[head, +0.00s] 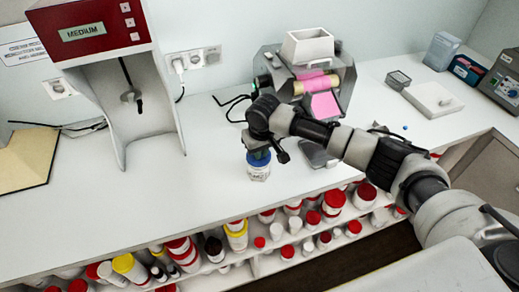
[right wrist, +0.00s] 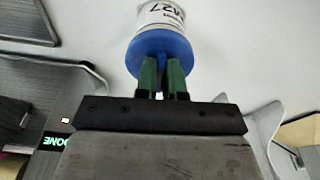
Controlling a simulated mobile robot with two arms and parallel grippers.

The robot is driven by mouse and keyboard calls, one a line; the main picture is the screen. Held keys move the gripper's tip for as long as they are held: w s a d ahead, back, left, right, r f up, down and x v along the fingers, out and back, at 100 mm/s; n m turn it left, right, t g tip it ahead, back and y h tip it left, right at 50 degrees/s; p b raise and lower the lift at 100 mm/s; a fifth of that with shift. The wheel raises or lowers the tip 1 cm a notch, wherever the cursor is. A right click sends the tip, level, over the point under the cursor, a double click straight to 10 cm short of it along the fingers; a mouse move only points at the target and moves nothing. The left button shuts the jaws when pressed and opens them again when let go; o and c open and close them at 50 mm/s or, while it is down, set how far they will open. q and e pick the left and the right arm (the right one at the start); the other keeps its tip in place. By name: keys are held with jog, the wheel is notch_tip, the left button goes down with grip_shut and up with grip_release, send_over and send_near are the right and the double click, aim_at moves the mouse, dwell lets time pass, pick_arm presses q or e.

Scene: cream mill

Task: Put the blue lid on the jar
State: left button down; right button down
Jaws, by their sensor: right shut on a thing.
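The blue lid (head: 258,158) is at the top of a small clear jar (head: 258,174) with a label, which stands upright on the white bench. The lid (right wrist: 160,46) and the labelled jar (right wrist: 161,14) also show in the right wrist view, lined up with no clear gap. I cannot tell whether the lid is fully seated. My right gripper (head: 259,150) reaches down from above, and its green-padded fingers (right wrist: 162,72) are shut on the lid. My left gripper is not in view.
A mill with pink rollers (head: 318,85) stands behind the jar, with a grey scoop or tray (head: 318,155) in front. A red-topped mixer (head: 95,30) stands at left. Shelves below hold several bottles (head: 237,232). The bench (head: 215,165) left of the jar is clear.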

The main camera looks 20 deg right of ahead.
jog(key=shift+f+p, duration=0.15)
jog(key=shift+p, duration=0.25)
dwell(0.5)
jog(key=c, duration=1.1)
grip_release()
jog(key=shift+c, duration=0.2)
jog(key=shift+o, duration=0.3)
jog(key=o, duration=0.4)
jog(key=shift+r+p, duration=2.3)
jog(key=shift+p, duration=0.25)
jog(key=shift+c, duration=0.3)
